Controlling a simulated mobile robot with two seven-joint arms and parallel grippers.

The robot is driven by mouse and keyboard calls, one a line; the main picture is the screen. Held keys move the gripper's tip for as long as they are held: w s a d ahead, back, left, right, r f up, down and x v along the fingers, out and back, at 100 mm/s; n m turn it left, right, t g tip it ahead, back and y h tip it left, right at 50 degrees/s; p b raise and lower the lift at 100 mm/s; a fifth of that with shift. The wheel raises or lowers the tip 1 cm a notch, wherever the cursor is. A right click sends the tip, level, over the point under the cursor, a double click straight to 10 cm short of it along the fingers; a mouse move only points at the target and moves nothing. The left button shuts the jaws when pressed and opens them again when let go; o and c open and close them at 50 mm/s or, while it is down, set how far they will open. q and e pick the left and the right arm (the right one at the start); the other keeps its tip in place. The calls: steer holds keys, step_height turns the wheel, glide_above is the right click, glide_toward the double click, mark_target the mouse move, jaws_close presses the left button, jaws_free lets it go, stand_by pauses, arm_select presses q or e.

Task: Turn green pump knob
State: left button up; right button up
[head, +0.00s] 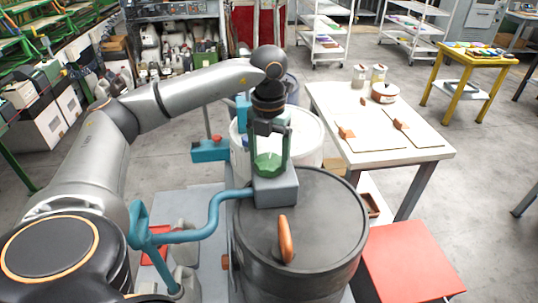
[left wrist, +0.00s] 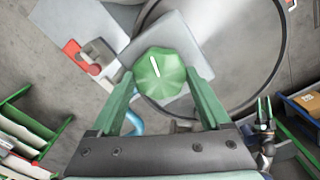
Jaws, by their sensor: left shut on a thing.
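The green pump knob (head: 268,164) is faceted and sits on top of the grey pump box (head: 277,188), at the edge of a dark drum. In the left wrist view the knob (left wrist: 159,75) shows a white line mark, tilted from upper left to lower right. My left gripper (head: 270,160) comes down on the knob from above, with one green finger on each side. In the left wrist view the left gripper (left wrist: 160,85) has its fingertips against the knob's sides.
The dark drum (head: 325,215) has an orange handle (head: 285,240) on its lid. A blue pipe (head: 200,232) runs left from the pump. A white drum (head: 306,135) stands behind. A white table (head: 425,140) is at the right, and a red surface (head: 410,262) lies lower right.

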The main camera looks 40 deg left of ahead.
arm_select(q)
steer(key=shift+c, duration=1.2)
steer(key=shift+m, duration=0.3)
steer(key=m, duration=0.5)
steer(key=shift+m, duration=0.3)
steer(key=m, duration=0.5)
steer(key=shift+r+m+p, duration=0.1)
steer(key=shift+m+p, duration=0.2)
steer(key=shift+m, duration=0.1)
steer(key=o, duration=1.2)
